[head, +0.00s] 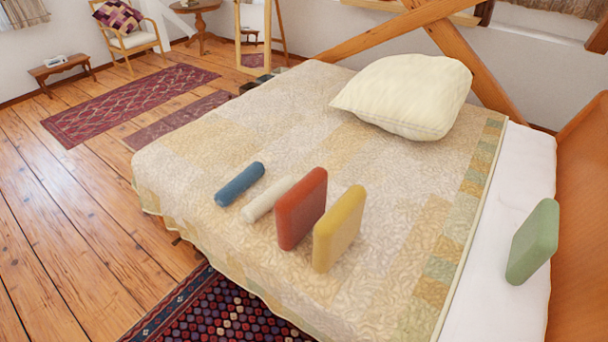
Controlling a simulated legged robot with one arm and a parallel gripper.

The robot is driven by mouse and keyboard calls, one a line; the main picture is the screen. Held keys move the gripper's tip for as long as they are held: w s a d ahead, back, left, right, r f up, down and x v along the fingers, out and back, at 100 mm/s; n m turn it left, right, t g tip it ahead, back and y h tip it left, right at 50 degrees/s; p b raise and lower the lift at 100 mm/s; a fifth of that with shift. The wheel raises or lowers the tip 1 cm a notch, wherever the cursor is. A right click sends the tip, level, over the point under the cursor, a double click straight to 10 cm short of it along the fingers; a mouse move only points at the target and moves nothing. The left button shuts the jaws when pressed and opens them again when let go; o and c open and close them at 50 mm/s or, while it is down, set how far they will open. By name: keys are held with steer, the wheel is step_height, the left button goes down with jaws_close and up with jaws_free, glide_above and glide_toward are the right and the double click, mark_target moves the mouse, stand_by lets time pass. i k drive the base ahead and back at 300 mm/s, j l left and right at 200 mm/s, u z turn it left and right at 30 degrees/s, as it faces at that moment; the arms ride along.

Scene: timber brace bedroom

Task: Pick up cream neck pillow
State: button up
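A small cream roll-shaped pillow (268,198), which fits the cream neck pillow, lies on the patchwork quilt of the bed (190,155). It lies between a similar blue roll (240,184) on its left and an upright red block-shaped cushion (302,208) on its right. The red cushion stands very close to its right end; I cannot tell whether they touch. A much larger cream pillow (405,95) lies farther back on the bed. My gripper is not in view.
A yellow cushion (338,228) stands beside the red one. A green cushion (533,241) stands on the white sheet (490,285) by the wooden headboard (585,180). Timber braces (470,60) cross behind the bed. Wooden floor (60,220) is clear at left; a patterned rug (220,315) lies in front.

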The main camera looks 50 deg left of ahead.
mark_target(256, 210)
steer(key=u, duration=2.05)
steer(key=i+j+u, duration=0.1)
steer(key=i+j, duration=0.45)
steer(key=i, duration=0.3)
steer(key=i+j+u, duration=0.15)
steer(key=i, duration=0.25)
steer(key=i+j, duration=0.3)
steer(key=i, duration=0.15)
steer(key=i+j+u, duration=0.15)
steer(key=i, duration=0.25)
